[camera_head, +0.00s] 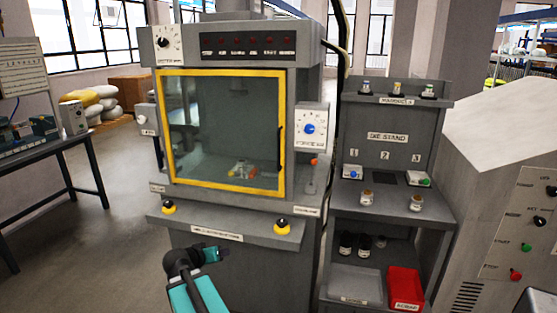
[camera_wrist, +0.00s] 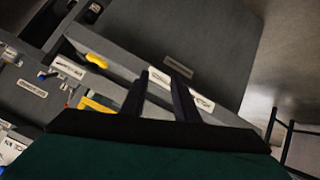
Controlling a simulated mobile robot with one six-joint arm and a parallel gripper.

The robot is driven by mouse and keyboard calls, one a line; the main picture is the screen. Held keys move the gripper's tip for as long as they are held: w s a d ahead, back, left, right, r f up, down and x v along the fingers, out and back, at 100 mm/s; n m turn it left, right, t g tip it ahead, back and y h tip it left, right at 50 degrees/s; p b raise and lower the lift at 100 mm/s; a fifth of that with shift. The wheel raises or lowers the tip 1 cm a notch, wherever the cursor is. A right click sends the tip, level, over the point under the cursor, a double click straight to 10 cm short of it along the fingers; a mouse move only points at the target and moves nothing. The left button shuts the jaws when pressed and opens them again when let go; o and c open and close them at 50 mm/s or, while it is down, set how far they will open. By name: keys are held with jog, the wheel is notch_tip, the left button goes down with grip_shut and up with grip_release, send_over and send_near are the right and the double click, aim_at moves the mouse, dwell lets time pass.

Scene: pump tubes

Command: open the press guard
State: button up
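The press guard (camera_head: 228,74) is a clear panel in a yellow frame on the front of the grey press (camera_head: 222,199). It looks closed over the press opening. A dark vertical handle (camera_head: 280,148) sits on its right side. My gripper (camera_head: 224,253) is low in front of the press, below the front ledge and well apart from the guard. In the wrist view my gripper (camera_wrist: 161,84) shows two dark fingers spread apart with nothing between them. A yellow strip (camera_wrist: 97,104) there may be part of the guard frame.
The front ledge (camera_head: 240,233) sticks out below the guard and carries yellow-based buttons (camera_head: 282,227). A dial box (camera_head: 310,128) sits right of the guard. The die stand (camera_head: 388,140) stands close on the right, with a red bin (camera_head: 405,287) low down. Open floor lies to the left.

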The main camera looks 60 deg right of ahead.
jog(key=s+d+r+m+h, duration=0.2)
jog(key=s+d+r, duration=0.1)
jog(key=r, duration=0.8)
jog(key=s+d+r+m+h, duration=0.2)
jog(key=d+r, duration=0.4)
jog(key=r, duration=0.5)
jog(key=s+d+r+m+h, duration=0.2)
jog(key=s+d+r+h, duration=0.1)
jog(key=r, duration=0.8)
jog(key=shift+s+d+g, duration=0.4)
jog(key=shift+s+d, duration=0.25)
jog(key=shift+d, duration=0.35)
jog(key=shift+w+d+r+p, duration=0.1)
jog(key=shift+d+p, duration=0.4)
jog(key=shift+p, duration=0.75)
jog(key=d+p, duration=0.1)
jog(key=p, duration=0.4)
jog(key=shift+d, duration=0.4)
jog(key=shift+w+d+f+p, duration=0.15)
jog(key=shift+d+p, duration=0.5)
jog(key=shift+d, duration=1.2)
jog(key=shift+w+d+p, duration=0.3)
jog(key=shift+d+p, duration=0.35)
jog(key=shift+d, duration=1.15)
jog(key=shift+w+d+f+p, duration=0.15)
jog(key=shift+d+p, duration=0.5)
jog(key=shift+d, duration=1.2)
jog(key=shift+r, duration=0.1)
